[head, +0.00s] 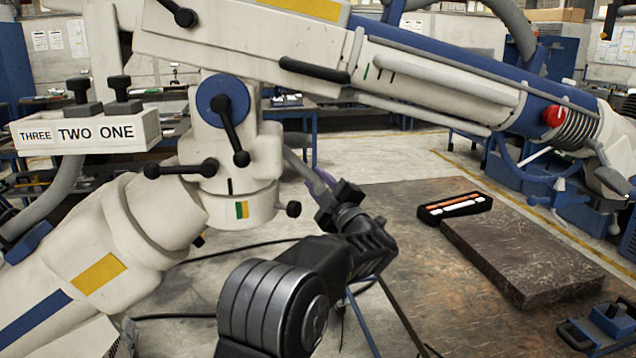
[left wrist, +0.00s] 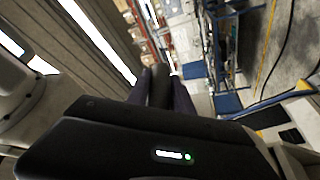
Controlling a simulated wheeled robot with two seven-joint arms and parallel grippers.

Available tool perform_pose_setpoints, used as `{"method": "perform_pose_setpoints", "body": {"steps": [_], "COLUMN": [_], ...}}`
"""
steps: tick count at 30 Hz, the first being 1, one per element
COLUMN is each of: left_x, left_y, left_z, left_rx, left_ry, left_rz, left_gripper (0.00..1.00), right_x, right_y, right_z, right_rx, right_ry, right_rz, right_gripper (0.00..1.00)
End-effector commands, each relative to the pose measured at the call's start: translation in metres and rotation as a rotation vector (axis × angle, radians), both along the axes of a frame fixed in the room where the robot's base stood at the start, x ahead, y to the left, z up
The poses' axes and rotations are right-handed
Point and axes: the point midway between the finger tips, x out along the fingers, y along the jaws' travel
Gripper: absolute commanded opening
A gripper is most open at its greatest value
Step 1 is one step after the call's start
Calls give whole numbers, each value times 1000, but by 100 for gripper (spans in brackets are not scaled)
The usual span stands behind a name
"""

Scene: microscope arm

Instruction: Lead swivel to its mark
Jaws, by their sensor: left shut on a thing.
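The swivel (head: 243,150) is a white upright joint under the microscope arm, with a blue disc and black levers. A short black line (head: 230,186) is on its upper part, and a green and yellow patch (head: 242,210) is on the collar below. The line stands slightly left of the patch. A grey bar (head: 298,163) slants down from the swivel's right side to my left gripper (head: 322,182). The gripper is shut on this bar; in the left wrist view the dark fingers (left wrist: 165,90) close around a dark end. My right gripper is not in view.
A white arm (head: 430,75) with a red knob runs overhead to the right. A "THREE TWO ONE" box (head: 85,132) is at left. A brown table (head: 420,250) holds a thick dark slab (head: 525,245) and a black tray (head: 455,206). Black knobs stick out close to my gripper.

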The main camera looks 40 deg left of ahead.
Motion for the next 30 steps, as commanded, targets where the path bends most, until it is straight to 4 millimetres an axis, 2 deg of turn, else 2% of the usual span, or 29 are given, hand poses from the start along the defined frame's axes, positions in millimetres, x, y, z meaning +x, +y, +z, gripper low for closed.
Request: {"method": "perform_pose_setpoints", "body": {"steps": [16,17,24,30], "left_x": [1,1,0,0], "left_y": [-2,-2,-1,-1], "left_z": [1,1,0,0], "left_rx": [2,1,0,0], "left_ry": [2,2,1,2], "left_rz": [-2,-3,-2,-1], "left_gripper": [0,29,47,47], "right_x": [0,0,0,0], "right_y": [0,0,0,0], "right_z": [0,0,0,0], "right_rx": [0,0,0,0], "right_ry": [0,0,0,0], "right_rz": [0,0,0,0], "right_gripper": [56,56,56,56]}}
